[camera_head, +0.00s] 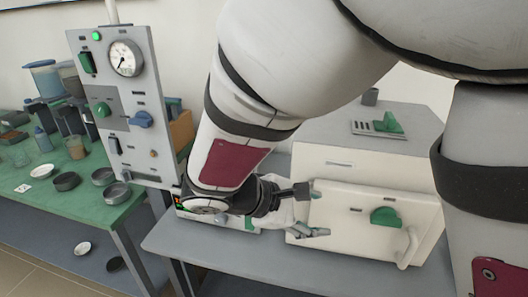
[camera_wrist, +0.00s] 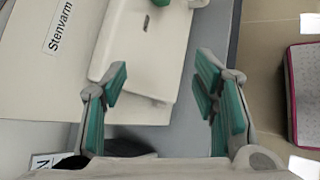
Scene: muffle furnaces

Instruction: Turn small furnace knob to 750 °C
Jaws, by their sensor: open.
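A white furnace (camera_head: 345,165) stands on the grey table, with a green knob (camera_head: 386,216) and a pale handle (camera_head: 407,248) on its front. In the wrist view, the furnace body (camera_wrist: 50,90) bears the word "Stenvarm", and a green part (camera_wrist: 160,2) shows at the top edge. A low control panel (camera_head: 185,207) with a lit display is mostly hidden behind my arm; a green part (camera_head: 250,223) shows beside it. My gripper (camera_head: 312,211) is open and empty, in front of the furnace's left side and left of the green knob. I cannot read any temperature marks.
A tall grey panel (camera_head: 140,80) with a gauge and knobs stands at left. A green table (camera_head: 110,215) holds several dishes and jars. The grey table (camera_head: 290,270) has bare surface in front. A pink-edged box (camera_wrist: 305,95) lies at right in the wrist view.

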